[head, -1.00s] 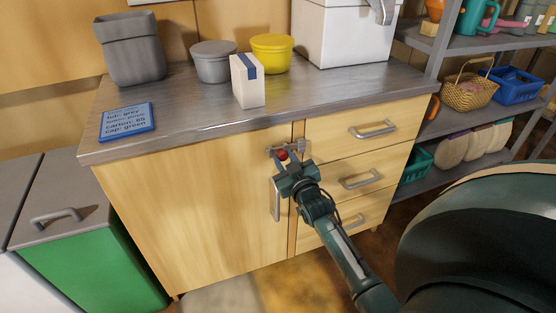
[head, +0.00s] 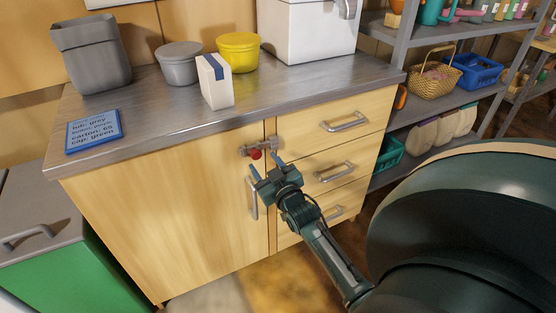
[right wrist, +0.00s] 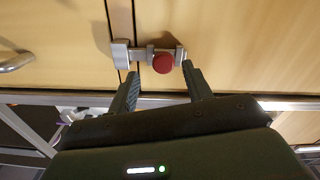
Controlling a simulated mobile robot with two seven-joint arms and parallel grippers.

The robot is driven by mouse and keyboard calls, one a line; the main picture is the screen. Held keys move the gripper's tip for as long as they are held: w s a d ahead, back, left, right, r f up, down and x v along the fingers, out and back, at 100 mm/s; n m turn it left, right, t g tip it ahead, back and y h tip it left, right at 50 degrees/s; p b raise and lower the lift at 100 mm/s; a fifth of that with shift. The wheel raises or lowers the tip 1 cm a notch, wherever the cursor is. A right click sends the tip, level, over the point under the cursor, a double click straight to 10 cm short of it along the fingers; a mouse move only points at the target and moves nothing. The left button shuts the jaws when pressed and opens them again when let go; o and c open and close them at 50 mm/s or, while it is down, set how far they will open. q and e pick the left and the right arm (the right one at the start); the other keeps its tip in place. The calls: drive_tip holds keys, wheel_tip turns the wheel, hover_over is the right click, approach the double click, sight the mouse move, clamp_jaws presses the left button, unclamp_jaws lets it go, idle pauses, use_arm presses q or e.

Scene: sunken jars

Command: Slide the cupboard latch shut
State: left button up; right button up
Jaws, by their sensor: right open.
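The cupboard latch (head: 262,147) is a small metal bar near the top of the wooden door (head: 165,205), with a red knob (head: 255,154) on it. In the right wrist view the red knob (right wrist: 163,63) stands on the door side of the seam. The bar reaches to the metal keeper (right wrist: 121,53) at the seam; how deep it sits in it I cannot tell. My right gripper (head: 265,164) is open and empty, just in front of and below the knob. Its fingers (right wrist: 161,76) point at the latch, one on each side of the knob, apart from it. My left gripper is out of view.
A vertical door handle (head: 254,198) is close beside my right gripper. Drawers with handles (head: 345,121) are to the right. On the counter (head: 160,115) stand a grey bin, tubs, a carton and a blue sign. A green bin (head: 75,275) is at left, shelves (head: 430,105) at right.

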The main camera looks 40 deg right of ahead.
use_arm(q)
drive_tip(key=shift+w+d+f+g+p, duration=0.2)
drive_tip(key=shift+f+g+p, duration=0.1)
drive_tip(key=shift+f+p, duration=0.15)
use_arm(e)
drive_tip(key=v, duration=0.9)
drive_tip(key=shift+s, duration=0.3)
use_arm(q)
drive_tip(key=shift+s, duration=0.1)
